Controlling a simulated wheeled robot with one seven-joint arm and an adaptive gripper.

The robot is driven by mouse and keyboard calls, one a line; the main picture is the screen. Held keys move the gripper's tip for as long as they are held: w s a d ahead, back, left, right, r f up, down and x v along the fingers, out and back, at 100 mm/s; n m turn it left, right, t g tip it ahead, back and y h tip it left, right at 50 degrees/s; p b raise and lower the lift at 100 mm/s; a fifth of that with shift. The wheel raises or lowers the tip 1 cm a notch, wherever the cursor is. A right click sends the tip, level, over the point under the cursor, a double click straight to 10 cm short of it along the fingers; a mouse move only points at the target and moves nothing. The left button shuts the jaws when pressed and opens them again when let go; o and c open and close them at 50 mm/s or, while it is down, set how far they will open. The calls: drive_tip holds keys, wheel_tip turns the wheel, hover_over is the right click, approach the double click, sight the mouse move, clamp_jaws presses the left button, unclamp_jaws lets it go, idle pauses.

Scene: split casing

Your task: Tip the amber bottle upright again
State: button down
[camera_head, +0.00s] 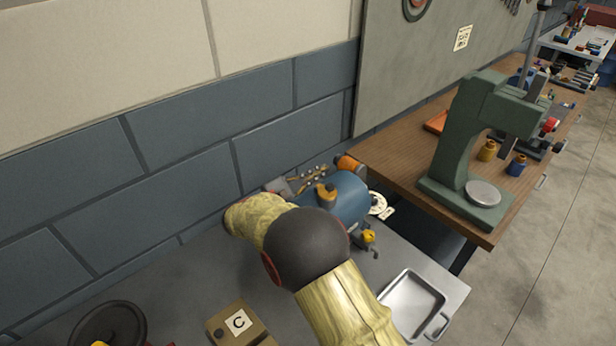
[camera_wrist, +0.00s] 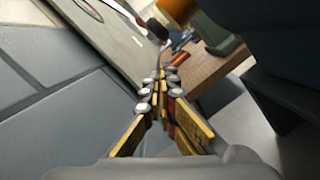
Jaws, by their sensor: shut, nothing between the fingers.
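A small amber bottle (camera_head: 487,150) stands on the wooden bench beside the green press, next to a blue bottle (camera_head: 517,166). It looks upright there. A short orange cylinder (camera_head: 348,163) lies at the bench's near left corner, behind the blue casing; I cannot tell whether it is a bottle. My gripper (camera_wrist: 160,84) is shut and empty in the wrist view, its fingertips pointing toward the wall panel and wooden bench. In the head view my own arm hides the gripper. An orange object (camera_wrist: 181,42) beyond the fingertips is too blurred to name.
The blue casing (camera_head: 345,197) with brass fittings sits on the grey table (camera_head: 190,290), close to my arm. The green press (camera_head: 462,140) stands on the wooden bench (camera_head: 400,150). The wall is close at left.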

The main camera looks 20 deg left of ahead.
drive_tip(key=shift+s+d+r, duration=0.25)
drive_tip(key=shift+d+r, duration=0.3)
drive_tip(key=shift+r, duration=0.15)
drive_tip(key=shift+r, duration=0.1)
drive_tip(key=shift+r+m, duration=0.2)
drive_tip(key=shift+m, duration=0.2)
